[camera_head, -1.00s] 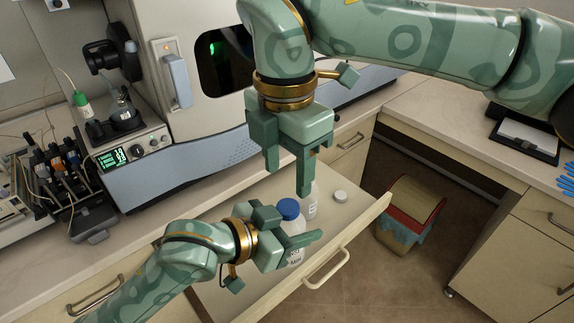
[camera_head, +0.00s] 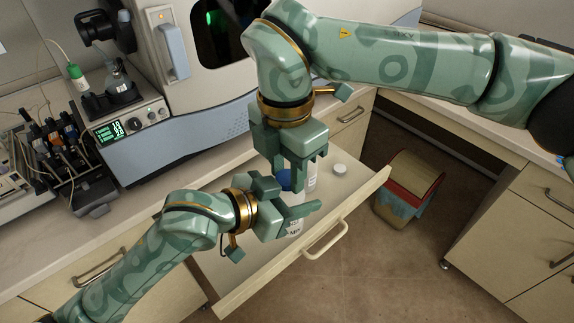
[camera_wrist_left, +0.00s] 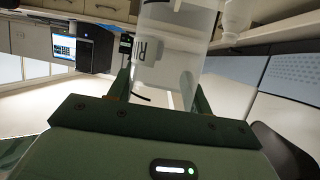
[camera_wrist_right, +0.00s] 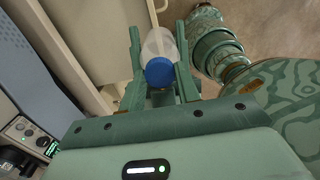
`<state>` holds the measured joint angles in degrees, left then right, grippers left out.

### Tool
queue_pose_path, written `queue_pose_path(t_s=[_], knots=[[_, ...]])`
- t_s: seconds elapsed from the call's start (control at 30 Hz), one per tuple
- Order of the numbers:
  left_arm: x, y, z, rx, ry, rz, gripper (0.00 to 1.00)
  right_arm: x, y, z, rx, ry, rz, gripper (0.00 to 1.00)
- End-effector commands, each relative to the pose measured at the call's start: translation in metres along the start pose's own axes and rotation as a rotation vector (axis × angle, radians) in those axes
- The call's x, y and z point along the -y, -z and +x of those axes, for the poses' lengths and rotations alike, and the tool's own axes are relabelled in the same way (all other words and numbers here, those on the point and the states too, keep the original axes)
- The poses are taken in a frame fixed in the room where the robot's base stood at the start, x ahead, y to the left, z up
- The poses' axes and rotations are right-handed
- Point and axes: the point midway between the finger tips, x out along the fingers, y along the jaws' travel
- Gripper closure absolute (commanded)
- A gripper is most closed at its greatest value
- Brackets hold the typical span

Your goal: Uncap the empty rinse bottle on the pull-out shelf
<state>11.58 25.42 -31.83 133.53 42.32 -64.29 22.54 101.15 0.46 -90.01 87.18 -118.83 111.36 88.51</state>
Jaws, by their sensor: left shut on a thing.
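The rinse bottle (camera_head: 295,229) is a clear, empty-looking bottle with a blue cap (camera_head: 285,180), upright on the pull-out shelf (camera_head: 262,266). My left gripper (camera_head: 290,207) is shut around its body from the left. In the left wrist view the bottle (camera_wrist_left: 170,62) stands between the fingers, with part of its printed label showing. My right gripper (camera_head: 292,176) points down over the bottle and partly hides the cap. In the right wrist view its fingers are open, one on each side of the blue cap (camera_wrist_right: 158,72), with gaps beside it.
The spectrometer (camera_head: 190,130) and counter are behind. A bin (camera_head: 408,190) stands on the floor at right.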

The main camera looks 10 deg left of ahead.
Motion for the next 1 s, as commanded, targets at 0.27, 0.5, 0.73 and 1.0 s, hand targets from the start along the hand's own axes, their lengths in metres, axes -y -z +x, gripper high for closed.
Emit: queue_pose_path(t_s=[0.27,0.5,0.73,1.0], knots=[[-0.0008,0.0002,0.0,-0.001,-0.002,0.001,1.0,-0.0004,-0.0003,-0.0009,0.003,-0.002,-0.244,0.95],[-0.001,0.0001,0.0,-0.001,-0.003,0.001,1.0,-0.0005,-0.0001,-0.0004,0.001,-0.002,-0.289,0.95],[-0.0009,0.0001,0.0,-0.001,-0.002,0.0,1.0,-0.0005,-0.0001,-0.0005,0.001,-0.002,-0.287,0.46],[-0.0005,0.0001,0.0,0.0,-0.001,0.0,1.0,-0.0006,-0.0004,-0.0093,0.002,-0.002,-0.285,0.46]])
